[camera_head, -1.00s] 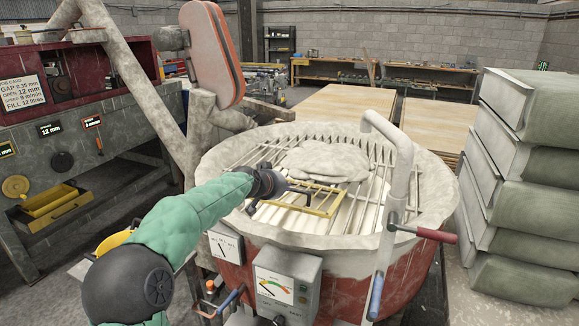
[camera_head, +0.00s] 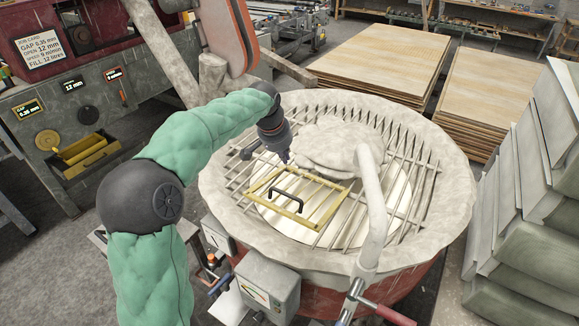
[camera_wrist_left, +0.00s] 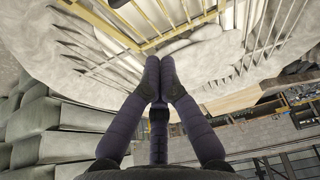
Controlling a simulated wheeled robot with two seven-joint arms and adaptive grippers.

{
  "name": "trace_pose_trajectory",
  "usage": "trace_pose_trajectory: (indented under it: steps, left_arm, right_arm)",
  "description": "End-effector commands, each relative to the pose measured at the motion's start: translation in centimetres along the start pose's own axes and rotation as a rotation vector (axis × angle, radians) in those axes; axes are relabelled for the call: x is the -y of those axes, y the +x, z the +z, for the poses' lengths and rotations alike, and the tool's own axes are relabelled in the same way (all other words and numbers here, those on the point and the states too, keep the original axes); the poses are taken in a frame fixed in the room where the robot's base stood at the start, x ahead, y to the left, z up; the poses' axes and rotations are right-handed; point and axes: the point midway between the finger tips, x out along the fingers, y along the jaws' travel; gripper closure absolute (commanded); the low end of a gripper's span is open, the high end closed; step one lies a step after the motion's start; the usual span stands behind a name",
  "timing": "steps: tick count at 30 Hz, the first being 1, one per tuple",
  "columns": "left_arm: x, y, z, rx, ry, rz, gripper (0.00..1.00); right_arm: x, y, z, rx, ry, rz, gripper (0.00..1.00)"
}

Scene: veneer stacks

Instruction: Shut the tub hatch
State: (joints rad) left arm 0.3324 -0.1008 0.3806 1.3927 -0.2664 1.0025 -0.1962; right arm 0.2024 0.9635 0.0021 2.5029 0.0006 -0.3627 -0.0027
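The tub hatch is a yellow barred frame (camera_head: 323,216) with a black handle (camera_head: 287,199). It appears to lie flat among the grate bars of the round tub (camera_head: 440,215), over a pale round surface. My left gripper (camera_head: 284,158) points down just beyond the hatch's far edge, apart from the handle. In the left wrist view its fingertips (camera_wrist_left: 160,62) are together with nothing seen between them, and part of the yellow frame (camera_wrist_left: 100,20) shows past them. My right gripper is not in view.
A lumpy pale sack-like mass (camera_head: 325,142) lies on the grate beside the hatch. A pale bent pipe (camera_head: 372,210) rises at the tub's near right. Grey stacked blocks (camera_head: 535,200) stand to the right, veneer stacks (camera_head: 385,60) behind, and a gauge box (camera_head: 268,285) in front.

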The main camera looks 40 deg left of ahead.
Motion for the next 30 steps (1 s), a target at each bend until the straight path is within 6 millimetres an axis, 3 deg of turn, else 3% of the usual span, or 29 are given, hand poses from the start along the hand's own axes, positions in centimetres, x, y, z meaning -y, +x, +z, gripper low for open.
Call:
trace_pose_trajectory:
  steps: [5, 19, 30]
  left_arm:
    - [0.0, 1.8, 0.2, 0.007, 0.000, 0.000, 1.00]
    - [0.0, 10.3, 0.2, 0.006, 0.000, 0.001, 1.00]
    - [0.0, 12.7, 2.8, 0.001, 0.000, 0.000, 1.00]
  right_arm:
    - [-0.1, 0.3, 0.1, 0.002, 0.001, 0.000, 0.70]
    - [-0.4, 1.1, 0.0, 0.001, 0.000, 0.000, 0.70]
    - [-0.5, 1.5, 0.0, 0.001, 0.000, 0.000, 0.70]
